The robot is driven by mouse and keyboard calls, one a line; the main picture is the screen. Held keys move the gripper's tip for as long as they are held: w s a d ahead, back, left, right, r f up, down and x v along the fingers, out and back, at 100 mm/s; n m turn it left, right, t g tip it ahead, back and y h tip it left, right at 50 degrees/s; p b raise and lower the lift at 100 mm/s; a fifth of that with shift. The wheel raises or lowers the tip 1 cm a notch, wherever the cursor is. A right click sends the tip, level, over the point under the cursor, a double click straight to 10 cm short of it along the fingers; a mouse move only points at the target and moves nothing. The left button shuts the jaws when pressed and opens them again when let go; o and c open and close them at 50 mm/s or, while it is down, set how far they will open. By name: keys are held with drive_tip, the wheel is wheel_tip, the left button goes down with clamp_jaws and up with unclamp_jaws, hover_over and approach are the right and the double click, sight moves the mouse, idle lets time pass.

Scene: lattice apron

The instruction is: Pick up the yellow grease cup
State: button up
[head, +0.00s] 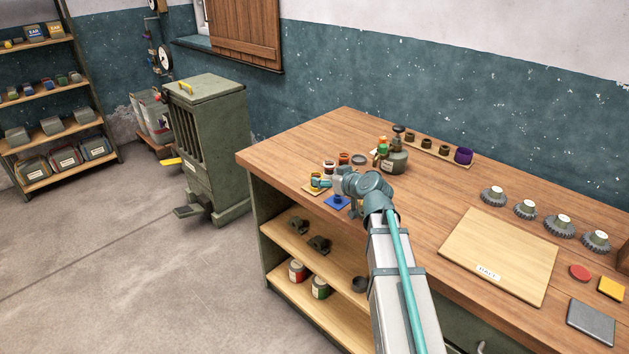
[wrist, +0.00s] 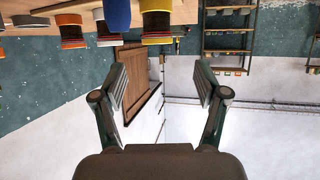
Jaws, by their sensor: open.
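A small yellow-and-brown cup (head: 315,180), which looks like the yellow grease cup, stands on a yellow square near the left front edge of the wooden bench. My gripper (head: 326,183) is close to its right side in the head view, partly covering that area. I cannot tell the exact distance to the cup.
A blue cup (head: 338,199) stands on a blue square just right of the yellow one. Red-white (head: 329,166) and orange (head: 343,158) cups stand behind.

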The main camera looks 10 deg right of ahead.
sight(317, 176)
drive_tip(key=x, duration=0.3)
drive_tip(key=shift+r, duration=0.1)
drive_tip(key=p+x, duration=0.1)
drive_tip(key=x, duration=0.2)
drive_tip(key=p+x, duration=0.1)
drive_tip(key=shift+w+d+p, duration=0.15)
drive_tip(key=shift+d+p, duration=0.05)
drive_tip(key=shift+p, duration=0.1)
drive_tip(key=shift+w+a+f, duration=0.25)
drive_tip(key=shift+w+f, duration=0.05)
drive_tip(key=shift+f, duration=0.15)
drive_tip(key=c, duration=1.3)
